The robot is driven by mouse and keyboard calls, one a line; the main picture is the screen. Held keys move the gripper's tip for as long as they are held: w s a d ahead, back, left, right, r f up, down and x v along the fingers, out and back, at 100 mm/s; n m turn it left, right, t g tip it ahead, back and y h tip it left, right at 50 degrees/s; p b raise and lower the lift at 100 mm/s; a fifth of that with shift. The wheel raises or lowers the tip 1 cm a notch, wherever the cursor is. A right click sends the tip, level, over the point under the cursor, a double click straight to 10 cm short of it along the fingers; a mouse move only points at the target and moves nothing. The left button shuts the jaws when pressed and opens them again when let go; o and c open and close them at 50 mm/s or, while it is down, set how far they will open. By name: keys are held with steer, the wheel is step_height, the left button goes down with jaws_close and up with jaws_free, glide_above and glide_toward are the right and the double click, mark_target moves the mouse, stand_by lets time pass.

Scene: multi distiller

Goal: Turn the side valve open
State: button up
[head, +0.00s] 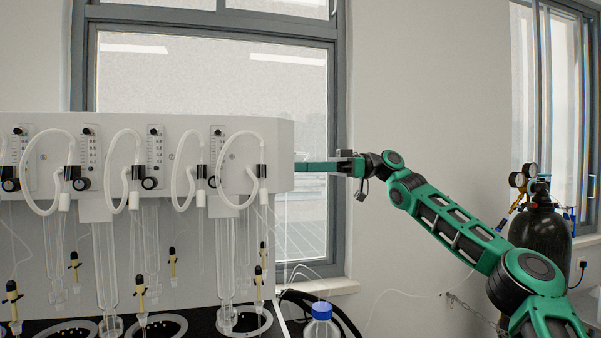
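The white multi distiller (280,150) fills the left half of the head view, with its right end next to my gripper. My gripper (302,167) reaches in from the right, level with the upper housing, its fingers pointing left at that right end.
White hoses (182,172), black knobs (150,183), glass tubes (226,250) and yellow-black droppers (140,292) line the distiller's front. A blue-capped bottle (321,322) stands at the lower middle by black cables. A dark gas cylinder (540,235) with gauges stands far right, behind my arm.

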jaws_close()
steer(key=shift+r, duration=0.15)
steer(key=h, duration=0.1)
steer(key=r+h, duration=0.1)
steer(key=shift+w+d+h, duration=0.25)
steer(key=shift+d+h, duration=0.05)
steer(key=shift+d, duration=0.05)
steer(key=shift+d+t, duration=0.1)
steer(key=shift+t, duration=0.2)
steer(key=shift+o, duration=1.5)
jaws_free()
steer(key=shift+w+f, duration=0.1)
steer(key=shift+f, duration=0.05)
